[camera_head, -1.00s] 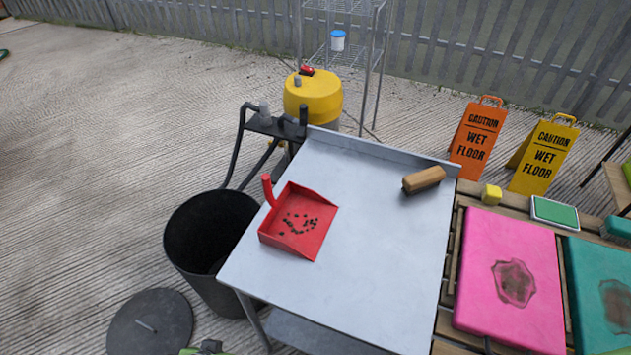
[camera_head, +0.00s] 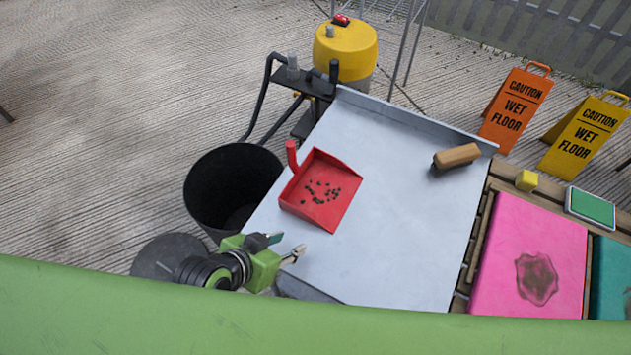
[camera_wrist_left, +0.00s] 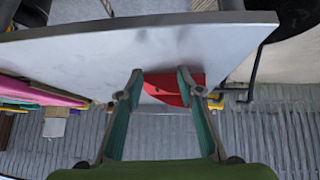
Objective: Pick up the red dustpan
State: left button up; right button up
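The red dustpan (camera_head: 319,211) lies on the left part of the grey metal table (camera_head: 400,215), its handle raised at its back left corner. Several small dark bits lie in its pan. My left gripper (camera_head: 291,245) is at the table's front left edge, below and left of the dustpan in the head view and apart from it. In the left wrist view its two fingers (camera_wrist_left: 160,76) are spread with nothing held between them. Part of the red dustpan (camera_wrist_left: 172,95) shows beyond the fingertips; the rest is hidden. My right gripper is not in view.
A wooden-backed brush (camera_head: 457,155) lies at the table's back right. A black bin (camera_head: 232,185) stands left of the table, a yellow vacuum (camera_head: 345,50) behind it. Pink (camera_head: 530,240) and teal pads lie at right. The table's middle is clear.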

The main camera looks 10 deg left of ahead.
pick_arm(q)
jog(key=w+d, duration=0.1)
jog(key=d, duration=0.1)
jog(key=w+d+r+t+h, duration=0.2)
jog(key=d, duration=0.1)
jog(key=shift+w+d+r+m, duration=0.1)
jog(key=shift+w+d+m, duration=0.2)
jog(key=shift+w+m, duration=0.1)
jog(key=w+d+r+n+t, duration=0.1)
jog(key=w+d+r+t, duration=0.2)
jog(key=d+r+t, duration=0.15)
jog(key=n+t+y, duration=0.4)
jog(key=n+y, duration=0.3)
jog(key=y, duration=0.3)
send_near(292, 156)
jog(key=p+x, duration=0.1)
jog(key=x, duration=0.5)
jog(key=shift+w+r, duration=0.1)
jog(key=x, duration=0.2)
jog(key=p+x, duration=0.1)
jog(key=x, duration=0.2)
jog(key=shift+a+f, duration=0.1)
jog(key=shift+f, duration=0.15)
grip_shut()
